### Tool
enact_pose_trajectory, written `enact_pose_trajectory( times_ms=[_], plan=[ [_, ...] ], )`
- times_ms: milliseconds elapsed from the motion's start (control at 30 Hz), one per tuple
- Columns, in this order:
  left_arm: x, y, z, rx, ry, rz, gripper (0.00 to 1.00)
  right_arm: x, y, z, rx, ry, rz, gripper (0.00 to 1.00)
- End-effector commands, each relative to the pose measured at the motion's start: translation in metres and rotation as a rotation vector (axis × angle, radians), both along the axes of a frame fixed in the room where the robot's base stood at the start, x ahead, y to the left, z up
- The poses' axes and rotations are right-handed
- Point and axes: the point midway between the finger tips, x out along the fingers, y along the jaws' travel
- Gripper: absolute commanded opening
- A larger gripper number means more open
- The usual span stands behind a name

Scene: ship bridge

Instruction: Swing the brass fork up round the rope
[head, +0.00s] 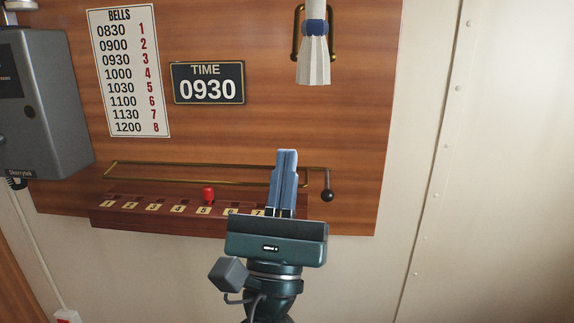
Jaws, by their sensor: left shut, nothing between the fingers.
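The brass fork (334,42) is at the top of the wooden board. Its bars show on both sides of the white rope (314,66), which hangs down with a blue band and a frayed tassel end. The rope hides the middle of the fork, so I cannot tell how the fork sits around it in depth. My left gripper (287,153) is shut and empty, its blue fingers pointing up, well below the rope and fork and apart from them. It hides part of the numbered rack. My right gripper is not in view.
A long brass rail (200,169) with a black knob (327,196) at its right runs above a numbered rack (140,219) holding a red peg (208,194). A BELLS chart (130,72), a TIME sign (208,83) and a grey box (45,100) are left. Bare board lies between gripper and rope.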

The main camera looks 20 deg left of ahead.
Motion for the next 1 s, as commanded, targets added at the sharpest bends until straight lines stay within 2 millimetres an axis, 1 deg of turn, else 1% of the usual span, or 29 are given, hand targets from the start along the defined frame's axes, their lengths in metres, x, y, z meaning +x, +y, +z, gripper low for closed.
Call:
enact_pose_trajectory(
  times_ms=[133, 233, 267, 367, 467, 500, 567, 600, 667, 700, 767, 800, 867, 900, 1000],
  plan=[
    [0.0, 0.0, 0.0, 0.0, 0.0, 0.0, 0.0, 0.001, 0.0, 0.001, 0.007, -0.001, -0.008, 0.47],
    [0.002, 0.0, -0.002, -0.009, 0.009, -0.012, 0.0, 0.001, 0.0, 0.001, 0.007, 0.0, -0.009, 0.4],
    [0.004, 0.0, -0.006, -0.02, 0.021, -0.027, 0.0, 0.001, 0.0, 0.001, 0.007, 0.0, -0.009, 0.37],
    [0.016, 0.002, -0.031, -0.118, 0.105, -0.143, 0.0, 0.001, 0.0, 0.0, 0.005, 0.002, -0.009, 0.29],
    [0.033, 0.003, -0.083, -0.342, 0.262, -0.355, 0.0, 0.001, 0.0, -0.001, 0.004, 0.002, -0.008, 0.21],
    [0.039, 0.004, -0.111, -0.472, 0.338, -0.452, 0.0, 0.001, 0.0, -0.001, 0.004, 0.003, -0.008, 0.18],
    [0.043, 0.003, -0.156, -0.708, 0.451, -0.593, 0.0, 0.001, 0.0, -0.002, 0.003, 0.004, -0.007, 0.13],
    [0.042, 0.002, -0.188, -0.885, 0.521, -0.678, 0.0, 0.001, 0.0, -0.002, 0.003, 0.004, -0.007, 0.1],
    [0.036, -0.001, -0.234, -1.171, 0.607, -0.779, 0.0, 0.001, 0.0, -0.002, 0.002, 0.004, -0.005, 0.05],
    [0.029, -0.002, -0.263, -1.372, 0.649, -0.829, 0.0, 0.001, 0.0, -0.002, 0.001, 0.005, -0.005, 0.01],
    [0.014, -0.006, -0.304, -1.686, 0.686, -0.877, 0.0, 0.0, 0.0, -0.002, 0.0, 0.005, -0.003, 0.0],
    [0.002, -0.008, -0.328, -1.893, 0.691, -0.888, 0.0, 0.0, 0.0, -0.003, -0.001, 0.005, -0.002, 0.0],
    [-0.018, -0.011, -0.36, -2.194, 0.67, -0.879, 0.0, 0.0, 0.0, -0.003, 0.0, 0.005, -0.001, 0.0],
    [-0.031, -0.013, -0.378, -2.379, 0.637, -0.859, 0.0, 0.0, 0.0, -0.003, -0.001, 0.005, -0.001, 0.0],
    [-0.061, -0.017, -0.41, -2.764, 0.514, -0.776, 0.0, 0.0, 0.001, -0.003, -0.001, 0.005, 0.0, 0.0]
  ],
)
